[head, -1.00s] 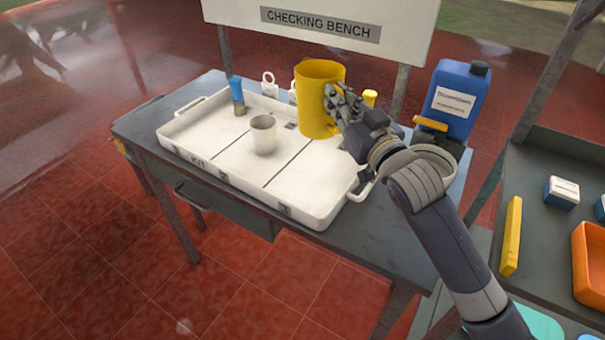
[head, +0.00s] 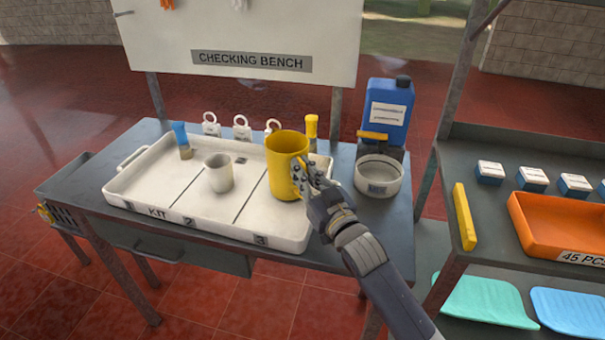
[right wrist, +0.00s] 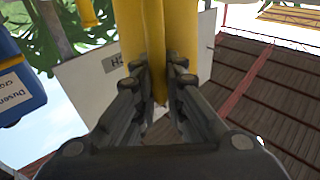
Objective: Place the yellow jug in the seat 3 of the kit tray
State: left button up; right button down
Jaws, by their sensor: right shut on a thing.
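The yellow jug (head: 287,163) is upright in the head view, with its handle at the right. My right gripper (head: 305,181) is shut on that handle; in the right wrist view its fingers (right wrist: 160,85) close on a yellow part of the jug. The white kit tray (head: 275,238) lies on the bench with labels 1, 2 and 3 along its front. The jug appears over the right compartment, by label 3; I cannot tell if its base touches the tray floor. My left gripper is not in view.
A pale mug (head: 219,174) stands in the middle compartment. A blue-topped item (head: 181,138) is at the tray's back left. A yellow-topped item (head: 311,130), a round white container (head: 379,176) and a blue canister (head: 387,112) are behind or right. A shelf (head: 450,150) stands at right.

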jog(key=shift+f, duration=0.35)
jog(key=c, duration=1.8)
grip_release()
jog(key=shift+o, duration=0.7)
jog(key=shift+r, duration=0.2)
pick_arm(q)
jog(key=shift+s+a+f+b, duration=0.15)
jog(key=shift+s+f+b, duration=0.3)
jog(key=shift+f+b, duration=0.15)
pick_arm(e)
jog(key=v, duration=1.2)
